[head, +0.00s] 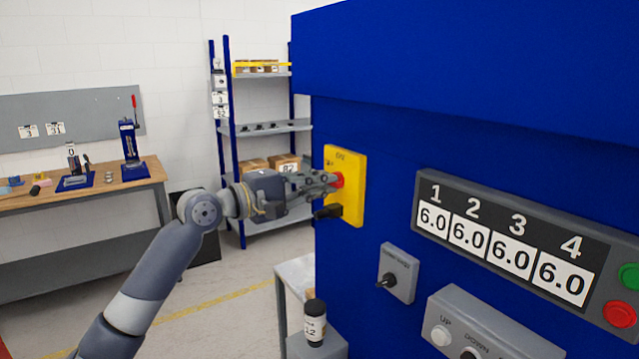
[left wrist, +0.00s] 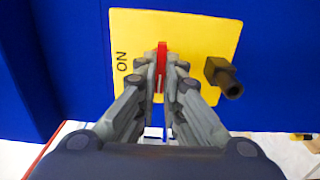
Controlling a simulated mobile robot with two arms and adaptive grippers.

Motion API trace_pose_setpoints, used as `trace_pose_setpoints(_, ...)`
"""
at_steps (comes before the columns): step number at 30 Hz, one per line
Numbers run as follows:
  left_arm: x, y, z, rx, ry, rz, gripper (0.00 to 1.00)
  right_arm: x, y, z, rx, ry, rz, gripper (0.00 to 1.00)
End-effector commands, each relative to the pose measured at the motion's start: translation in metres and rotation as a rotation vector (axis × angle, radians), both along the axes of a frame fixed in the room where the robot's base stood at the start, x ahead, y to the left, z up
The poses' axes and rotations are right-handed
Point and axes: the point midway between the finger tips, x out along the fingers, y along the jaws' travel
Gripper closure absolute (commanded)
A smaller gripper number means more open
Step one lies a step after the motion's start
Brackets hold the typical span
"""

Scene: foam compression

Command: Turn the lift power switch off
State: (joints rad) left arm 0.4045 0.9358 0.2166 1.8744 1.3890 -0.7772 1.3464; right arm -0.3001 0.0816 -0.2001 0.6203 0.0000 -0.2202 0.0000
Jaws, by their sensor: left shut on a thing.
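The lift power switch is a yellow plate (head: 353,165) on the side of the blue machine, with a red handle (head: 340,180) at its middle. In the left wrist view the yellow plate (left wrist: 210,35) has the word ON on its left side, and the red handle (left wrist: 162,50) stands upright in the picture. My left gripper (head: 331,181) is shut on the red handle, one finger on each side; the fingers (left wrist: 163,72) also show in the left wrist view. The fingers hide part of the handle. My right gripper is not in view.
A black knob (head: 327,212) sticks out of the yellow plate close to my fingers. A grey selector switch (head: 397,272), a readout panel (head: 500,238) and a button box (head: 480,325) are on the machine. A workbench (head: 90,188) and shelves (head: 270,128) stand behind.

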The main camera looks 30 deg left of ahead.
Motion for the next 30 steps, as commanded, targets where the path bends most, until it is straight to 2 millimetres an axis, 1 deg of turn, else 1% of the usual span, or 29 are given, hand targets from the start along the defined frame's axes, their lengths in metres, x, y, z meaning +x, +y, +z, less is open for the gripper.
trace_pose_setpoints(1,0.000,0.000,0.000,-0.003,0.001,0.001,1.00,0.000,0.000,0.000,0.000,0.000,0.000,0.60)
trace_pose_setpoints(3,0.000,0.000,0.000,-0.003,0.001,0.001,0.81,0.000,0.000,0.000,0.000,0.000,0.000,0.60)
trace_pose_setpoints(4,0.000,0.000,0.000,-0.003,0.001,0.000,0.74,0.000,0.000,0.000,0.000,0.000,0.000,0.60)
trace_pose_setpoints(5,0.000,0.000,0.000,-0.003,0.001,0.000,0.72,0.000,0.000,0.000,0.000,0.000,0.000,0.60)
trace_pose_setpoints(14,0.000,0.000,0.000,-0.001,0.000,0.000,0.72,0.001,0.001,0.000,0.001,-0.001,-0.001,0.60)
trace_pose_setpoints(18,-0.005,0.002,-0.001,-0.001,0.002,-0.001,0.72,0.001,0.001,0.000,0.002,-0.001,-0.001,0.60)
trace_pose_setpoints(23,-0.022,0.009,-0.001,0.000,0.003,0.001,0.72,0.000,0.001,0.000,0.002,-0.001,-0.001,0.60)
trace_pose_setpoints(30,-0.057,0.024,-0.002,-0.004,0.004,0.000,0.72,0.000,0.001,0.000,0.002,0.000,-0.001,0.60)
